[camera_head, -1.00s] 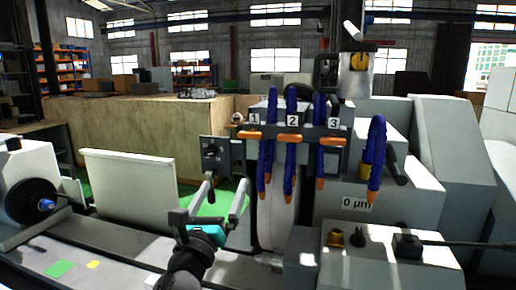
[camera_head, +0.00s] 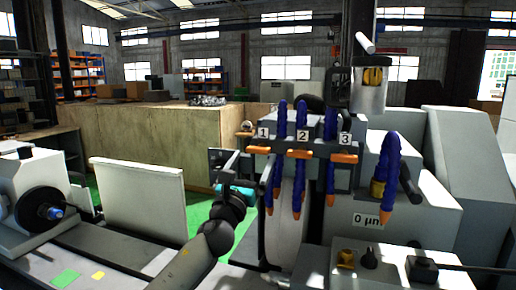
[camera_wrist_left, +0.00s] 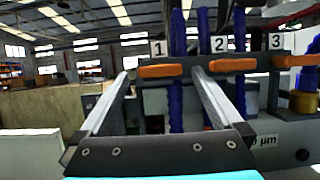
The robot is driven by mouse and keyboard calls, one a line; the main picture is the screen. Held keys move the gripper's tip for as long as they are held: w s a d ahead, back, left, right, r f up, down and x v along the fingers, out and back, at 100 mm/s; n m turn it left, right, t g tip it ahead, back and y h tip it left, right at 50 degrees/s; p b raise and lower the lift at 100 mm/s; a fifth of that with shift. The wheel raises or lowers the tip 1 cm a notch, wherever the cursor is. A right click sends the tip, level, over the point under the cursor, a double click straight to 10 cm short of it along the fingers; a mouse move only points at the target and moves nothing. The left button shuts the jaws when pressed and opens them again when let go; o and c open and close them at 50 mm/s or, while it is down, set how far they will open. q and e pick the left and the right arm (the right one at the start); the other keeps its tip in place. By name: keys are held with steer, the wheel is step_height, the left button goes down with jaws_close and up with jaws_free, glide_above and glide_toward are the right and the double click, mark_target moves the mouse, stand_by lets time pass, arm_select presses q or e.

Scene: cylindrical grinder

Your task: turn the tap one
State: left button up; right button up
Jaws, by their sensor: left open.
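Tap one is the orange handle (camera_head: 258,150) below the label 1, at the left end of a grey bar with blue hoses. In the left wrist view tap one (camera_wrist_left: 160,70) lies level, between my two fingertips in the picture. My left gripper (camera_head: 238,162) is open and empty, just left of and a little below tap one in the head view. The gripper also shows in the left wrist view (camera_wrist_left: 160,76), its fingers spread on either side of the handle. I cannot tell whether a finger touches it. My right gripper is in neither view.
Tap two (camera_head: 299,154) and tap three (camera_head: 344,158) sit to the right on the same bar. Blue hoses (camera_head: 277,180) hang below the taps before the grinding wheel (camera_head: 283,232). A white panel (camera_head: 140,205) stands to the left.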

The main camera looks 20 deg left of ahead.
mark_target(257, 152)
arm_select(q)
steer(key=shift+x, duration=2.45)
steer(key=c, duration=1.2)
